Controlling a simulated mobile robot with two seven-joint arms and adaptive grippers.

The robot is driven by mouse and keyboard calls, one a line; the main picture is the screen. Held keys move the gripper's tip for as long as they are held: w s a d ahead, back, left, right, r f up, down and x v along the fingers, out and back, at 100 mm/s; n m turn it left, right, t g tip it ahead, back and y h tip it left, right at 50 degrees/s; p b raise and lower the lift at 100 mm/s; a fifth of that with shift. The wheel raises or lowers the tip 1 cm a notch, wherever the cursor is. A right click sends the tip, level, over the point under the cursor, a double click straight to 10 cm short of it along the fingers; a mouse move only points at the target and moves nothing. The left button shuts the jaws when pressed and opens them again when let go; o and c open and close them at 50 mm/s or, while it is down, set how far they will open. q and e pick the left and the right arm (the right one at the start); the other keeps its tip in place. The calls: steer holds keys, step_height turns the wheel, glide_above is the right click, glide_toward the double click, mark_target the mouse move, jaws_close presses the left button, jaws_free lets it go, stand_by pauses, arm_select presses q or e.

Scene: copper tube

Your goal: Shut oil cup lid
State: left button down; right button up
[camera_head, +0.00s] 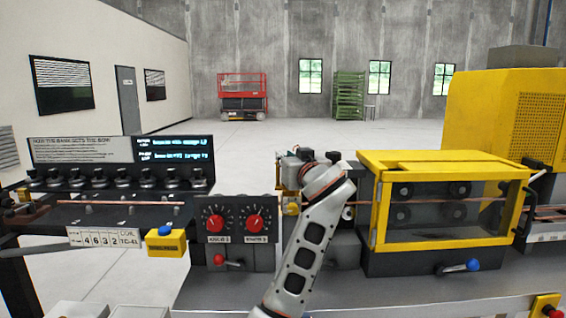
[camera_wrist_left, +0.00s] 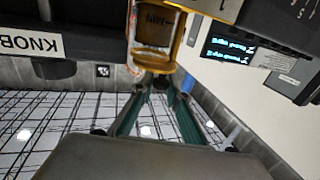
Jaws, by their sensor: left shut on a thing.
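The oil cup (camera_wrist_left: 158,28) shows in the left wrist view as a yellow-rimmed piece with a dark brownish face, at the top middle. My left gripper (camera_wrist_left: 160,88) reaches up to its near end with green-sided fingers. The fingers are shut on a small dark part there, which seems to belong to the oil cup lid; its exact angle cannot be told. In the head view my left arm rises from the bottom middle, and the wrist covers the fingertips and most of the cup. My right gripper is not in view.
A yellow-framed clear guard box (camera_head: 445,158) stands just right of my arm. A grey box with two red knobs (camera_head: 236,215) stands left of it. The copper tube (camera_head: 130,203) runs along the line at the left. A display panel (camera_head: 80,150) stands behind.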

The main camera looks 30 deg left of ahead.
arm_select(q)
steer(key=shift+w+d+f+n+g+y+b, duration=0.1)
steer(key=shift+w+d+n+g+y+b, duration=0.1)
steer(key=shift+n+g+y, duration=0.15)
steer(key=shift+w+d+f+n+g+y+b, duration=0.1)
steer(key=shift+n+g+y+b, duration=0.15)
steer(key=shift+n+g, duration=0.1)
steer(key=shift+g, duration=0.3)
steer(key=shift+w+a+r+n+g+y+b, duration=0.1)
steer(key=shift+w+r+n+g+y+b, duration=0.1)
steer(key=shift+n+g+y+b, duration=0.35)
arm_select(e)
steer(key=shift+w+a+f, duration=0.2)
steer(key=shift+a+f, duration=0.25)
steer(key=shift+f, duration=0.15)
arm_select(q)
steer(key=shift+n+g, duration=0.35)
steer(key=c, duration=2)
jaws_free()
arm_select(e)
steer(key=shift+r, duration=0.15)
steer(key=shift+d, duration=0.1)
